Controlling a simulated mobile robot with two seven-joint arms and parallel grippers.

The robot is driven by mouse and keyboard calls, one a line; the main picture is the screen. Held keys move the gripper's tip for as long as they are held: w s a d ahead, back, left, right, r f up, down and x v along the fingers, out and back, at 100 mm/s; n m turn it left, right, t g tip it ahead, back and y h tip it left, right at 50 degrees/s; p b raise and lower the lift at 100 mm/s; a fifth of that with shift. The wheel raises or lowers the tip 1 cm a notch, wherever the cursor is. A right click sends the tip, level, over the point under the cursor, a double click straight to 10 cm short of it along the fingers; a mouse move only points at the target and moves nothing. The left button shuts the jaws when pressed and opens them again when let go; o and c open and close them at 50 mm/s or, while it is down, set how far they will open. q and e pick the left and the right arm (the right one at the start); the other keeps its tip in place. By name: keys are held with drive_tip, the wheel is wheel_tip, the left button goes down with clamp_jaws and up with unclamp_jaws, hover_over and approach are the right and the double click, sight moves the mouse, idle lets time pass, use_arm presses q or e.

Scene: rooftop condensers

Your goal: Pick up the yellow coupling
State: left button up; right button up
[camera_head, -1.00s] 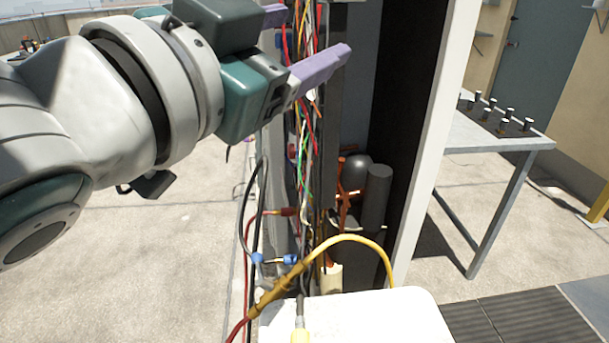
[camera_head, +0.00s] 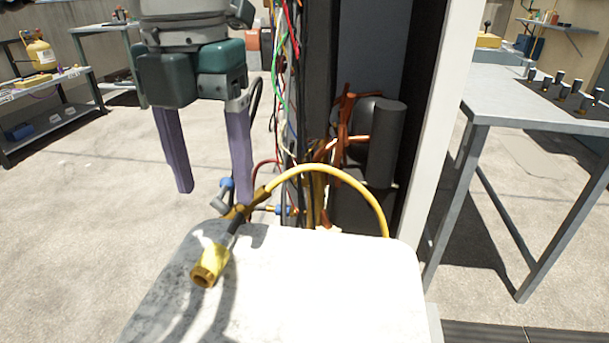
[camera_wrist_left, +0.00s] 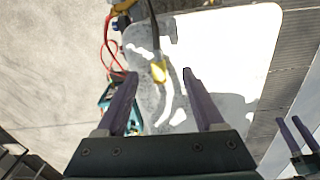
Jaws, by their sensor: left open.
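The yellow coupling (camera_head: 210,264) is a brass-coloured fitting on a short dark hose end. It hangs over or rests on the left part of a white panel (camera_head: 330,285); I cannot tell which. My left gripper (camera_head: 212,194) points down with its purple fingers apart and nothing between them. In the head view it is above and behind the coupling. In the left wrist view the coupling (camera_wrist_left: 158,70) appears between the fingertips, farther off than they are.
A yellow hose (camera_head: 345,178) arcs from the coupling's hose toward the open cabinet with coloured wires and a black cylinder (camera_head: 386,140). A grey table (camera_head: 505,105) stands at right. Shelves (camera_head: 50,95) stand at far left.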

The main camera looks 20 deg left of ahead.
sight(221, 242)
use_arm(q)
wheel_tip(221, 242, down, 3)
drive_tip(key=shift+s+f, duration=0.1)
drive_tip(key=shift+f, duration=0.05)
drive_tip(key=f, duration=0.2)
drive_tip(key=f+b, duration=0.1)
drive_tip(key=f, duration=0.2)
drive_tip(key=shift+s+a, duration=0.15)
drive_tip(key=shift+a, duration=0.05)
drive_tip(key=shift+c, duration=0.4)
clamp_jaws()
